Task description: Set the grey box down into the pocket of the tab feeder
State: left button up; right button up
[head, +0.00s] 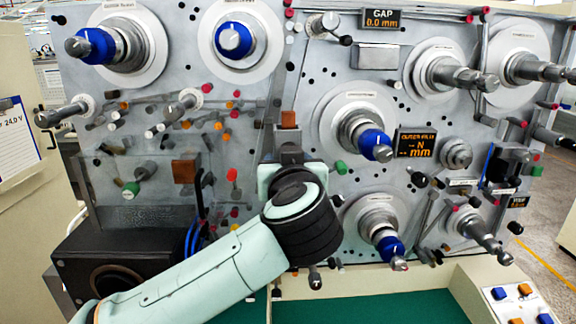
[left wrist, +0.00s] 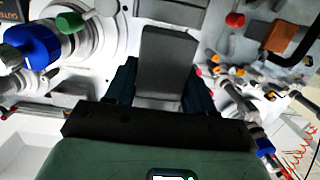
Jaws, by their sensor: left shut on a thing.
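My left gripper (left wrist: 164,85) is shut on the grey box (left wrist: 166,55), a plain upright block between its two dark fingers in the left wrist view. In the head view my left gripper (head: 291,172) is near the middle of the machine face. The arm and wrist hide most of the box there. I cannot pick out the tab feeder or its pocket for sure. My right gripper is not in view.
The grey machine face carries several spindles and blue knobs. A blue-capped spindle (head: 372,145) and a green knob (head: 341,167) stand right of my gripper; a red knob (head: 232,174) and a brown block (head: 185,171) stand left. A black box (head: 115,265) sits lower left.

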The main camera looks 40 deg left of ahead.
pick_arm(q)
jog(key=shift+r+x, duration=0.2)
jog(key=shift+x, duration=1.35)
jog(key=shift+r+x, duration=0.2)
jog(key=shift+x, duration=1.35)
jog(key=shift+w+a+f, duration=0.15)
jog(key=shift+f+b, duration=0.35)
jog(key=shift+f, duration=0.4)
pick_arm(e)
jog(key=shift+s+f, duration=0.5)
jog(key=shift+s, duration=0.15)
pick_arm(q)
jog(key=o, duration=0.9)
jog(key=shift+o, duration=0.2)
jog(key=shift+f, duration=0.1)
